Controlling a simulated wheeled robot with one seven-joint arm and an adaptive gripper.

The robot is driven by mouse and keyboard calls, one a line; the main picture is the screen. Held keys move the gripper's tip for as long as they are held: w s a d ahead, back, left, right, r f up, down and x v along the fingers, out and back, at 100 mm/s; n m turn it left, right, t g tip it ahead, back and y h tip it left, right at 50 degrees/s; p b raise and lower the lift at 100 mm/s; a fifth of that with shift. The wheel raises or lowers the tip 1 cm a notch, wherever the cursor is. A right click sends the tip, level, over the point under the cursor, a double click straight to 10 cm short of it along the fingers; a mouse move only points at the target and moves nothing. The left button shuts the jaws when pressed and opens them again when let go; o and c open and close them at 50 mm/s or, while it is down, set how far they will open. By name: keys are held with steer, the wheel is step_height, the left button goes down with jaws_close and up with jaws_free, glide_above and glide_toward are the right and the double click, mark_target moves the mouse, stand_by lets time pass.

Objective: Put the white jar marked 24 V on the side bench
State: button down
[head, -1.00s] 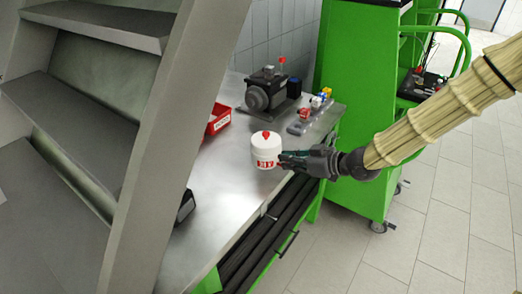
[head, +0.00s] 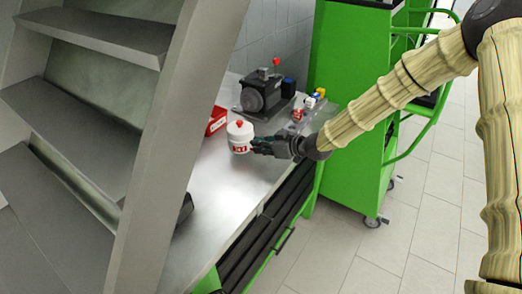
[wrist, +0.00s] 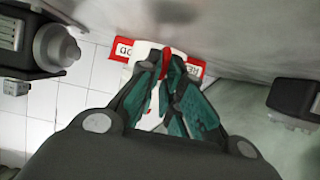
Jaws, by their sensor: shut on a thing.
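The white jar (head: 240,139) has a red knob on its lid and a red label whose print is too small to read surely. In the head view it is upright over the steel bench top (head: 222,195), near the red bin. I cannot tell whether its base touches the bench. My gripper (head: 258,146) reaches in from the right and is shut on the jar's side. In the wrist view the dark green fingers (wrist: 168,100) close around the white jar (wrist: 143,47), hiding much of it.
A red bin (head: 216,120) stands just behind the jar. A dark pump (head: 262,92) and small coloured parts (head: 312,100) stand farther back. A grey shelf frame (head: 160,130) is at the left, a green cabinet (head: 345,100) at the right. The front bench top is mostly clear.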

steer(key=shift+f+p, duration=0.45)
steer(key=shift+f, duration=0.9)
steer(key=c, duration=1.6)
jaws_free()
steer(key=shift+d+f, duration=0.1)
steer(key=shift+o, duration=0.2)
steer(key=b+v, duration=0.2)
steer(key=v, duration=1)
steer(key=shift+b, duration=0.35)
steer(key=shift+s, duration=0.1)
